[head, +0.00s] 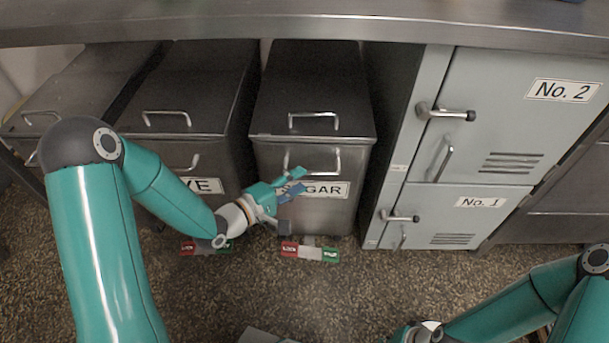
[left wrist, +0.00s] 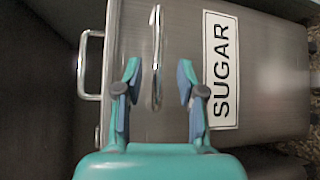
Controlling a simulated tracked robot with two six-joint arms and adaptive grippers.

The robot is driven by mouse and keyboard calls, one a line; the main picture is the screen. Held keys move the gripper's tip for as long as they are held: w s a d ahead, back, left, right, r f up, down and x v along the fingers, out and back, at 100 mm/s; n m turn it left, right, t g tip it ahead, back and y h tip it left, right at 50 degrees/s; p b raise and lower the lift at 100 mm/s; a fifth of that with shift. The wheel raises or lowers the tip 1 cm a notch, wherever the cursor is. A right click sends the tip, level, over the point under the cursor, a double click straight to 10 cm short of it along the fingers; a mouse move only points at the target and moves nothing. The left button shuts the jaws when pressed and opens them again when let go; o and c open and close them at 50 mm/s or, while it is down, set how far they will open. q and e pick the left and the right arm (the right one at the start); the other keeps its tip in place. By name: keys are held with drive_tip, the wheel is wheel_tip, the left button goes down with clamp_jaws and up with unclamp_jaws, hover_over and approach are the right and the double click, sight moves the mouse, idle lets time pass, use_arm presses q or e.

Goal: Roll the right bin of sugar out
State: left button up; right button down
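The sugar bin (head: 345,218) is a grey metal bin under the counter, rightmost of the bins, with a SUGAR label, which also shows in the left wrist view (left wrist: 221,70). Its front handle (head: 325,151) is a silver bar above the label. My left gripper (head: 297,181) is in front of the bin, covering part of the label. In the left wrist view, its fingers are spread on either side of the front handle (left wrist: 157,60), with gaps on both sides. My right gripper is mostly cut off at the bottom edge of the head view, with its fingers hidden.
A RYE-looking bin (head: 198,110) and another bin (head: 70,88) stand to the left. Lockers No. 2 (head: 510,120) and No. 1 (head: 460,215) stand close at right. Red and green pedals (head: 310,251) lie at the sugar bin's foot. The counter (head: 300,30) overhangs; speckled floor in front is mostly clear.

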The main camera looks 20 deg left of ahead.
sight(309, 172)
use_arm(q)
drive_tip(key=shift+b+x, duration=0.4)
drive_tip(key=shift+x, duration=1.95)
clamp_jaws()
